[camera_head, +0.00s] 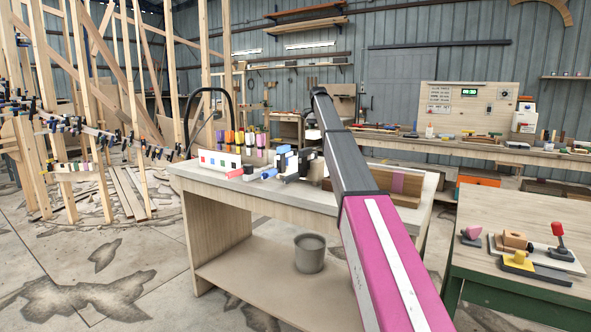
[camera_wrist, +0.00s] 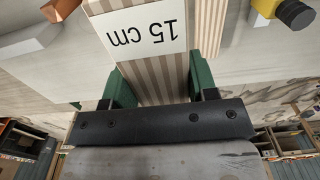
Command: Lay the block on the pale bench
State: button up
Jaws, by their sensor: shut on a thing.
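In the wrist view my gripper (camera_wrist: 160,78) has green finger pads on both sides of a beige and brown striped block (camera_wrist: 152,90). It is shut on the block. A white label reading "15 cm" shows upside down at the block's far part. A pale surface lies beyond it. In the head view the pale bench (camera_head: 285,203) stands in the middle, with a light top and a lower shelf. My arm reaches over its right part and hides some of the top. I cannot make out the gripper or the held block clearly there.
On the bench are a white panel with coloured squares (camera_head: 220,161), several coloured tools and a brown wooden block (camera_head: 405,186). A grey bucket (camera_head: 310,253) stands on its shelf. A green-framed table (camera_head: 500,208) stands at right. The bench's front left top is mostly clear.

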jog(key=shift+w+f, duration=0.2)
jog(key=shift+f, duration=4.05)
jog(key=shift+w+f, duration=0.15)
jog(key=shift+f, duration=4.1)
jog(key=o, duration=1.1)
jog(key=shift+f, duration=0.1)
jog(key=shift+c, duration=0.2)
notch_tip(320, 180, up, 12)
